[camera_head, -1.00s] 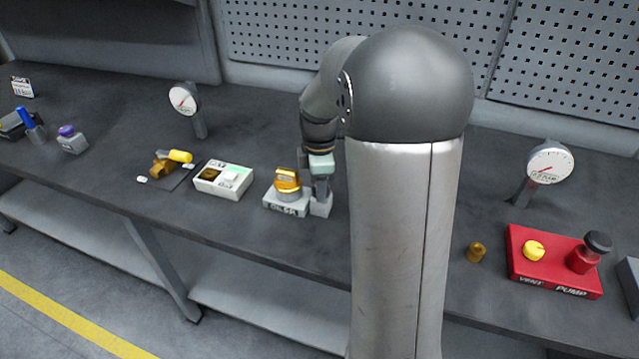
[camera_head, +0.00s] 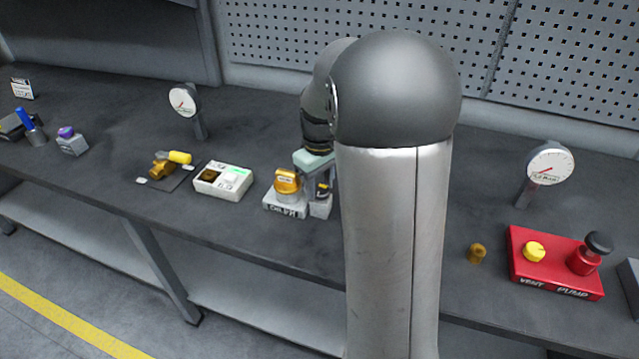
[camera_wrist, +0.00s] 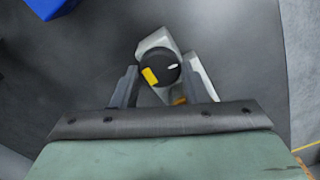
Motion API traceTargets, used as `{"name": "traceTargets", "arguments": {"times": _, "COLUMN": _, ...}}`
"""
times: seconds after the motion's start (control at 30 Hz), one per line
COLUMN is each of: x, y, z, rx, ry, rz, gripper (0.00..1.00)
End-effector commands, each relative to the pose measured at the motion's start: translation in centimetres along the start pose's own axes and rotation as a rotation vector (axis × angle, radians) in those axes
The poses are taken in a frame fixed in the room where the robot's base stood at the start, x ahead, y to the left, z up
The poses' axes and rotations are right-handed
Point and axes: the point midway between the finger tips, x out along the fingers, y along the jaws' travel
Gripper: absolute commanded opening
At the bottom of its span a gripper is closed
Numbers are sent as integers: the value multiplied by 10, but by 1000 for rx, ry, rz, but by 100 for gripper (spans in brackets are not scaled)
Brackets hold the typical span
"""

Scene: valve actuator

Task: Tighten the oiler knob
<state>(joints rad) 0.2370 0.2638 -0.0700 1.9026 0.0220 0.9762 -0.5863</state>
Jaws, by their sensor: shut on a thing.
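The oiler stands on the bench in the head view, with a pale labelled base (camera_head: 283,209) and a brass-coloured upper part (camera_head: 287,184). A dark round knob with a yellow mark (camera_head: 322,189) is at its right side. In the wrist view the knob (camera_wrist: 160,68) shows from above, on a pale body, between the two grey fingers. My gripper (camera_wrist: 159,88) points down at it and is shut on the knob. In the head view my gripper (camera_head: 319,184) stands just right of the brass part. My own arm hides the bench to the right of it.
A pale box with a green-lit panel (camera_head: 223,180) and a brass fitting with a yellow handle (camera_head: 166,167) lie to the left. A gauge (camera_head: 184,101) stands behind them. A red pump block (camera_head: 555,262) is far right. Bare bench lies behind the oiler.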

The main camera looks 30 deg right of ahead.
Motion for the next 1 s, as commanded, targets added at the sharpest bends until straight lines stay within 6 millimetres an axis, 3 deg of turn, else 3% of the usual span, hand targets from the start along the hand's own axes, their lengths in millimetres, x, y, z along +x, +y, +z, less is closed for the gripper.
{"name": "traceTargets", "arguments": {"times": 1.0, "x": -2, "y": 4, "z": 1, "rx": 957, "ry": 3, "rz": 1, "gripper": 17}}
